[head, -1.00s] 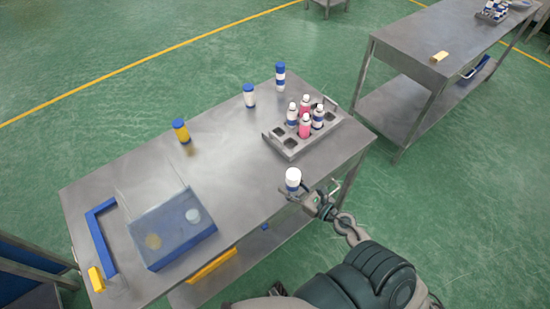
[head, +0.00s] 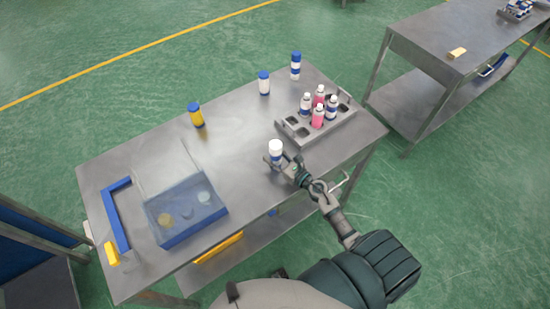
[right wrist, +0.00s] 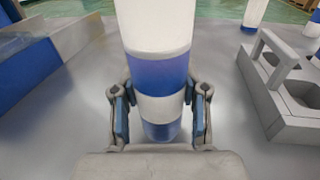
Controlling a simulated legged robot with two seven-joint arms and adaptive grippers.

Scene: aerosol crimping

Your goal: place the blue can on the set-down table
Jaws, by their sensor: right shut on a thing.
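The blue can (head: 275,151), white with blue bands and a white top, is upright in my right gripper (head: 283,162). In the right wrist view the can (right wrist: 158,70) stands between the two fingers (right wrist: 160,118), which close on it from both sides. The can is over the near steel table (head: 235,140), close to its front edge; I cannot tell whether its base touches the top. I cannot tell from the frames whether this near table is the set-down table. My left gripper is not in view.
A grey rack (head: 340,125) with several cans stands right of the held can. A blue clear-sided box (head: 190,230) is at left. A second steel table (head: 435,45) is at far right.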

